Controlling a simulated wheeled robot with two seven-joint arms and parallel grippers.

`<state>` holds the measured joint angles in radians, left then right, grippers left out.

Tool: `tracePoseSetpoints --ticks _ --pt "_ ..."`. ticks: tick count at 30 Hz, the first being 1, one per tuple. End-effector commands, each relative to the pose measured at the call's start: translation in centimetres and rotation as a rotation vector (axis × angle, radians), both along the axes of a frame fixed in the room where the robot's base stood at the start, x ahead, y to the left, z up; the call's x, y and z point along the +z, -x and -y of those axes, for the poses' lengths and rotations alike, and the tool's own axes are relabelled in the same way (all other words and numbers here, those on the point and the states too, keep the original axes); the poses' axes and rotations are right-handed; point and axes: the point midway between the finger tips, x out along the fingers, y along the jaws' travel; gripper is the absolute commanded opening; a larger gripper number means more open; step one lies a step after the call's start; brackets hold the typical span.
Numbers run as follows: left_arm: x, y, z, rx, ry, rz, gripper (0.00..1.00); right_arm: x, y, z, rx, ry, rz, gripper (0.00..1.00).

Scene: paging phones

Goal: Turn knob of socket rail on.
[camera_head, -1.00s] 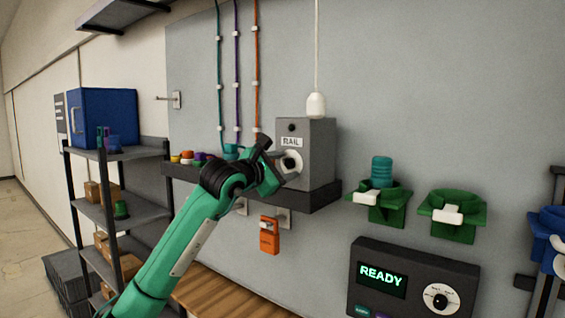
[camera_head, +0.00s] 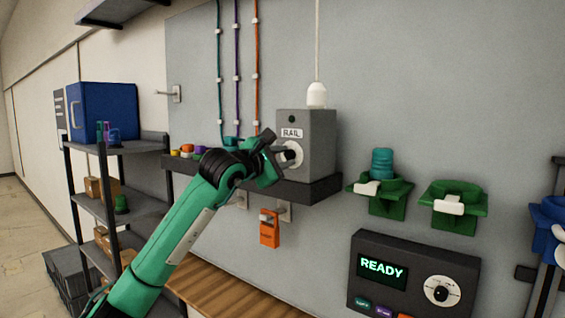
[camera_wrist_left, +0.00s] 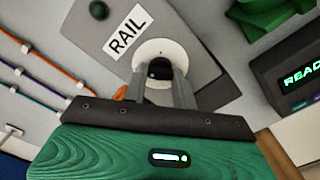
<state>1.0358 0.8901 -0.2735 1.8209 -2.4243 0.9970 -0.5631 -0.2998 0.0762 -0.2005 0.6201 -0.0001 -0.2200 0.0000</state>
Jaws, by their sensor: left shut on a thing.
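The socket rail is a grey box labelled RAIL (camera_head: 320,135) on a dark wall shelf. Its front has a white round dial (camera_head: 298,147) with a black knob (camera_wrist_left: 159,68) in the middle. A small round lamp (camera_head: 292,119) above the label looks dark green; it also shows in the left wrist view (camera_wrist_left: 99,9). My left gripper (camera_head: 285,157) is at the dial, its two grey fingers shut on the knob, seen in the left wrist view (camera_wrist_left: 160,82). The fingers hide part of the knob. My right gripper is not in view.
A dark shelf (camera_head: 315,190) carries the box, with small coloured pieces (camera_head: 187,150) left of it. An orange device (camera_head: 269,228) hangs below. Green holders (camera_head: 453,205) and a READY console (camera_head: 415,262) are at right. A shelving rack (camera_head: 130,215) stands left.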

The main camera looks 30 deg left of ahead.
Motion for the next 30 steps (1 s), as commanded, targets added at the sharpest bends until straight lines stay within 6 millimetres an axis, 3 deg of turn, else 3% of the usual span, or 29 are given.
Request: tracePoseSetpoints --ticks 12,30 --pt "-0.1 0.0 -0.1 0.001 -0.384 0.030 0.04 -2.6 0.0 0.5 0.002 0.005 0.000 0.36" --pt "0.0 0.0 0.0 -0.002 -0.950 0.072 0.04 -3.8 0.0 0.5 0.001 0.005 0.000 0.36"
